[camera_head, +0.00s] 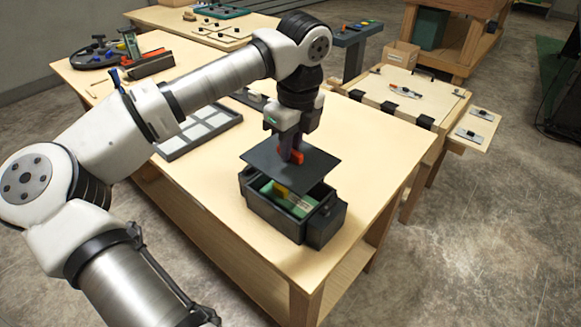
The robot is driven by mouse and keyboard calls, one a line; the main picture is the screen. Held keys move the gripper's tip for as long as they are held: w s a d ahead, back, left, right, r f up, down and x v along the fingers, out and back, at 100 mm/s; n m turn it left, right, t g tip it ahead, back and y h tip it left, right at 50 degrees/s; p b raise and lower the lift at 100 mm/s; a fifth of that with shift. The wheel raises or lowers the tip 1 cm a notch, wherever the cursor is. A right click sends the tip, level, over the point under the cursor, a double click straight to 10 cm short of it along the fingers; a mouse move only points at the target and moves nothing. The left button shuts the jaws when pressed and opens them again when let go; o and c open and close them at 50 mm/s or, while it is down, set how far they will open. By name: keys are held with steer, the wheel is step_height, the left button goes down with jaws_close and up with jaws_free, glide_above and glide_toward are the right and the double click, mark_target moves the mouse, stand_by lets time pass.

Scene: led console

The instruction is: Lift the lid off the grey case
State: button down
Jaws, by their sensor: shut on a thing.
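The grey case (275,216) stands near the front right corner of the wooden table. Its dark flat lid (265,160) is above it, apart from the rim at the front and slightly tilted. Through the gap I see green and yellow contents (284,195) inside the case. My gripper (293,156) points down over the lid and is shut on its red-orange handle (297,158). The fingertips are partly hidden by the handle. Whether the lid's far edge touches the case cannot be seen.
A grey framed panel with pale squares (203,131) lies on the table (215,187) behind and left of the case. A round dark tray (95,54) and small tools stand at the far left. A second wooden bench (385,88) is at the right. The tabletop left of the case is clear.

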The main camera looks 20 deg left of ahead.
steer(key=shift+r+p, duration=0.8)
steer(key=shift+r, duration=2.3)
steer(key=shift+w+d, duration=0.1)
steer(key=shift+w, duration=0.05)
